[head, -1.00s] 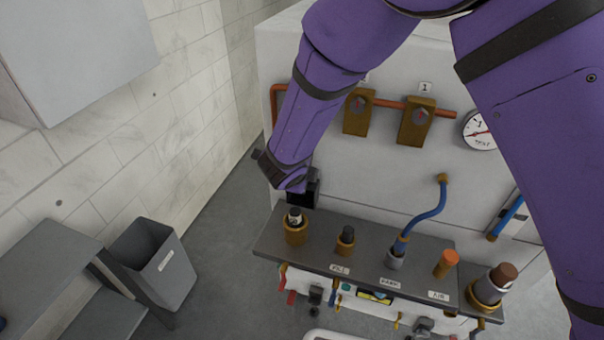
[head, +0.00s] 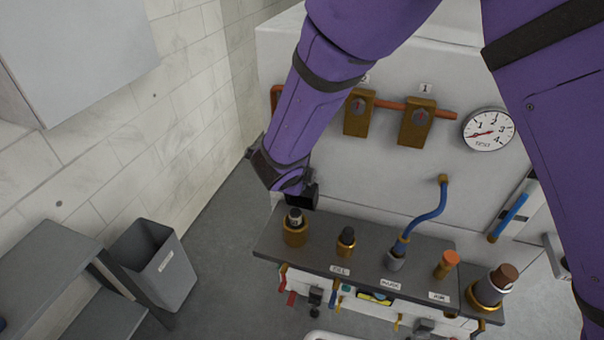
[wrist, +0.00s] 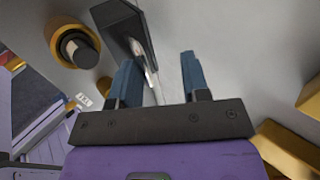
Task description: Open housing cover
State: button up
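The white washer housing (head: 370,172) stands in front of me in the head view. I cannot tell which part of it is the cover. A black block (head: 303,196) is at its lower left, partly behind the end of my arm. In the wrist view, a dark plate with a bright metal edge (wrist: 124,32) lies just beyond the left finger; it may be the same black part. My gripper (wrist: 160,62) is open, its two blue fingers apart with nothing visible held between them. Whether a finger touches the plate is unclear. The fingers are hidden in the head view.
A dark shelf (head: 330,245) on the housing's front carries several brass-ringed fittings and a blue hose (head: 432,217). Two brass valve blocks (head: 358,113) and a gauge (head: 488,130) are above. A grey bin (head: 165,265) stands at left. Some floor between bin and housing is free.

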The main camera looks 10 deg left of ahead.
jog(key=v, duration=0.7)
jog(key=shift+r, duration=0.35)
